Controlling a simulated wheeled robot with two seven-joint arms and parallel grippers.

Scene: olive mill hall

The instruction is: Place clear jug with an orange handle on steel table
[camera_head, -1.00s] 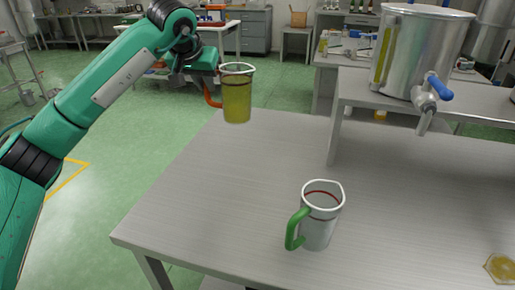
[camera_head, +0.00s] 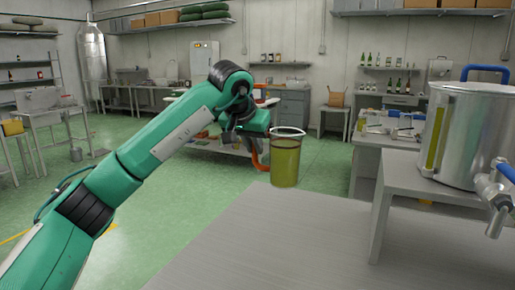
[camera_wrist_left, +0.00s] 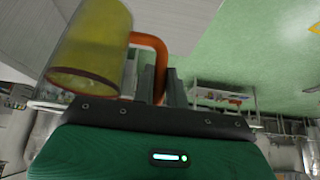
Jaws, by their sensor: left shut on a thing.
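The clear jug (camera_head: 285,162) with an orange handle holds yellow-green liquid and is upright in the head view. My left gripper (camera_head: 262,140) is shut on its orange handle and holds it up in front of the far edge of the steel table (camera_head: 260,240). I cannot tell its exact height over the table. In the left wrist view the jug (camera_wrist_left: 92,45) is at the upper left, and its handle runs between the fingers of the left gripper (camera_wrist_left: 158,84). My right gripper is not in view.
A steel tank (camera_head: 470,135) with a tap stands on a raised shelf (camera_head: 430,190) at the right. The visible table top left of the shelf is clear. Green floor (camera_head: 180,215) lies beyond the table's left edge.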

